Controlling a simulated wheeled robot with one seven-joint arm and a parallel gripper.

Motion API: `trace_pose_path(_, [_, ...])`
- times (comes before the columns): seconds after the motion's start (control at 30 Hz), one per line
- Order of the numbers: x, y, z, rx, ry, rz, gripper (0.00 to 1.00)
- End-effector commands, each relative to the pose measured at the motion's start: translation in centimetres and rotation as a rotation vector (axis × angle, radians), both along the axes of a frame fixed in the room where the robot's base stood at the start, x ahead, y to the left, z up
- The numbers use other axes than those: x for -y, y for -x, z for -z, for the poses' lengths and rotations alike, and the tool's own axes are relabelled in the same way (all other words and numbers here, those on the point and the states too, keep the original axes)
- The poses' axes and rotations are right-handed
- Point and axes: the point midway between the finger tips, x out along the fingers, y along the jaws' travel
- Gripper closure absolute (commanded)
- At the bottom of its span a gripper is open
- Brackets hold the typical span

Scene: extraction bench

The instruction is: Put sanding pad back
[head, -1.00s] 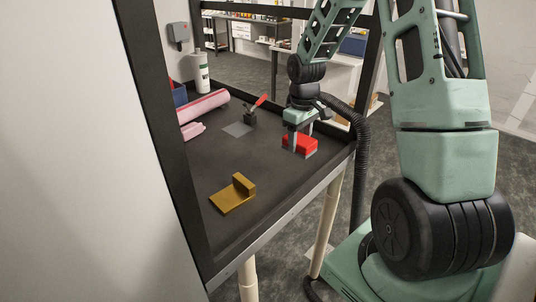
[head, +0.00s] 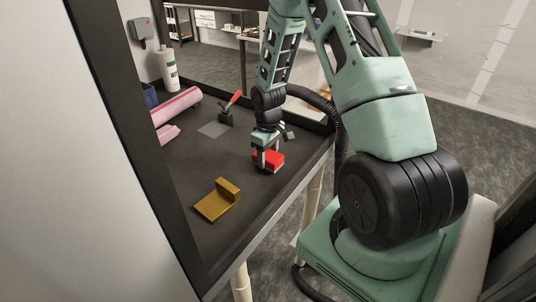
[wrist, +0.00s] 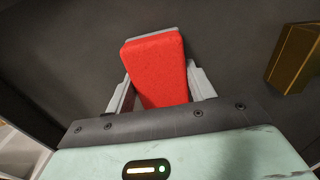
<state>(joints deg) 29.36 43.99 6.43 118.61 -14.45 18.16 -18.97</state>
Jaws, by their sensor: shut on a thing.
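The sanding pad, a red block (head: 268,158) with a grey underside, is between the fingers of my gripper (head: 266,152), which is shut on it. It is low over the dark bench, near the right edge; I cannot tell whether it touches the bench. In the wrist view the pad (wrist: 158,68) shows its red face, with a grey finger on each side. An ochre L-shaped piece (head: 217,202), a flat plate with a raised block at one end, lies on the bench at the front left of the pad. Part of it (wrist: 294,58) shows in the wrist view.
A red-handled clamp (head: 227,117) stands behind, beside a grey flat square (head: 213,130). Pink rolls (head: 175,107) and a white bottle (head: 170,70) are at the back left. A black frame post (head: 118,125) rises at the left. Bare bench lies between pad and ochre piece.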

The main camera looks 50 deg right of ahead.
Motion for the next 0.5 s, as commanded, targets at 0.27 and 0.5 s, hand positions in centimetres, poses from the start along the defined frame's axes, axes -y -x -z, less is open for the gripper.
trace_pose_path(0.27, [0.0, 0.0, 0.9, 0.001, 0.001, 0.001, 0.64])
trace_pose_path(0.5, [0.0, 0.0, 1.3, 0.001, 0.001, 0.001, 0.64])
